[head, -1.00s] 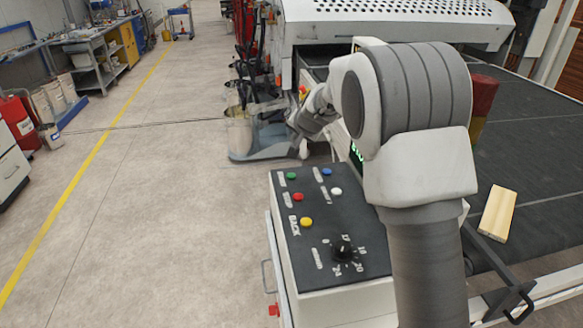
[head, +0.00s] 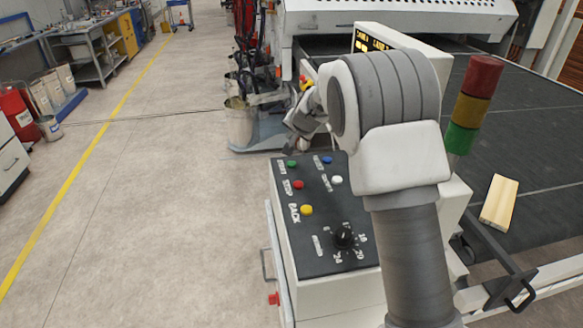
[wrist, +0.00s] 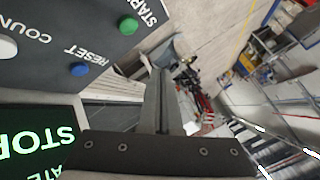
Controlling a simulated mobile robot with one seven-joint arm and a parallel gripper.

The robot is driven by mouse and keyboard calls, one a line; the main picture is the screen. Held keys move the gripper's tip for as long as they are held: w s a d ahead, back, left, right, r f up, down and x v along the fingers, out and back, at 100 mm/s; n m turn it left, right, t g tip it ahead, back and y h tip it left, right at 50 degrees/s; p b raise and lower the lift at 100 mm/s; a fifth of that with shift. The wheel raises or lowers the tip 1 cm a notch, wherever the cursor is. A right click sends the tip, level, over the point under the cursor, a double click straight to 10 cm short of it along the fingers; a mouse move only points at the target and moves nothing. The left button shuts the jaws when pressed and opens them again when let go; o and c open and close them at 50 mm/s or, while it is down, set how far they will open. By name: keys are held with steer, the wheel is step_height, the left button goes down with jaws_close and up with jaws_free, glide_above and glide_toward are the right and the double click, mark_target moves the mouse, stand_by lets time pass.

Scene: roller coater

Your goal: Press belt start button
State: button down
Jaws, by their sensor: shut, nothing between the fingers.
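The control panel (head: 318,258) is a dark sloped plate on a white box. The green button (head: 292,164) is at its far left corner; in the wrist view the green button (wrist: 128,26) is beside the word START. A red button (head: 298,185) and a yellow button (head: 306,210) follow in the same column. My gripper (head: 290,150) is close to the panel's far edge, near the green button, partly hidden by my arm. In the wrist view my gripper (wrist: 163,100) has its fingers together and empty, apart from the green button in the picture.
A blue button (head: 328,160), white button (head: 337,180) and black knob (head: 344,238) share the panel. A display (wrist: 35,145) shows green STOP lettering. A red-yellow-green light tower (head: 471,105) and a wooden block (head: 499,202) are right. Floor left is open.

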mark_target(292, 165)
steer(key=shift+f+b, duration=2.3)
steer(key=shift+f, duration=0.9)
steer(key=shift+f, duration=0.1)
steer(key=shift+f+b, duration=0.3)
steer(key=shift+b, duration=0.1)
